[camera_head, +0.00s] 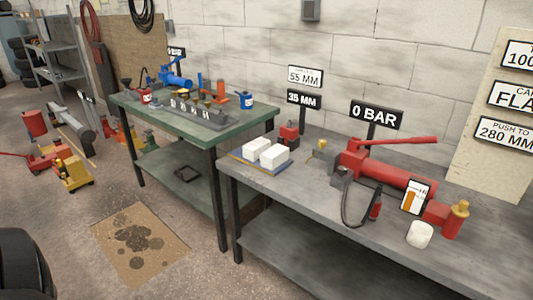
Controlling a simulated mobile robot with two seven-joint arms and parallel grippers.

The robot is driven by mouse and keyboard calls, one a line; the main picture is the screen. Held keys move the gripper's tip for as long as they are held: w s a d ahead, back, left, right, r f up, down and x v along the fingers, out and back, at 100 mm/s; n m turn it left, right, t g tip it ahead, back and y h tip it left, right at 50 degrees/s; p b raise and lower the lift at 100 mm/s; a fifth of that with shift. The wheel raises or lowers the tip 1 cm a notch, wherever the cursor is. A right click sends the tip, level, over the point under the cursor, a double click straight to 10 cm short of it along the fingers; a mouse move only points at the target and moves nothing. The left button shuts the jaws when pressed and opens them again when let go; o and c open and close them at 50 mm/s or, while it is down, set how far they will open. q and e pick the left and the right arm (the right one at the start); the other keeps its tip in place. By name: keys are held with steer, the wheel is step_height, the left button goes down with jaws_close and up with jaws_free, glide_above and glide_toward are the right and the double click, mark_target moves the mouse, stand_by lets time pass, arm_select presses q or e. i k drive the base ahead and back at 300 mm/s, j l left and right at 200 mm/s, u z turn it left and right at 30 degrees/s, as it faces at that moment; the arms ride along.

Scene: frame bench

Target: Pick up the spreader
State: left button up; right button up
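I cannot tell for certain which item is the spreader. A small red tool with a dark top (288,134) stands at the back left of the grey bench, below the 35 MM sign. A small dark grey block (341,177) sits near the bench's middle, beside a black hose. A long red hydraulic pump (385,176) with a raised red handle lies behind it. Neither of my grippers is in view, and nothing visible is being held.
The grey bench (300,200) also carries two white blocks (266,152) on a flat tray, a white roll (420,235) and a brass-topped red cylinder (455,219). A green bench (215,137) stands left. A stained cardboard sheet (140,243) lies on the floor.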

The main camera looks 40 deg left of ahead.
mark_target(288, 131)
steer(key=u, duration=0.8)
steer(key=i+u, duration=0.6)
steer(key=u, duration=0.15)
steer(key=i+u, duration=0.35)
steer(key=k+l, duration=0.05)
steer(key=k, duration=0.05)
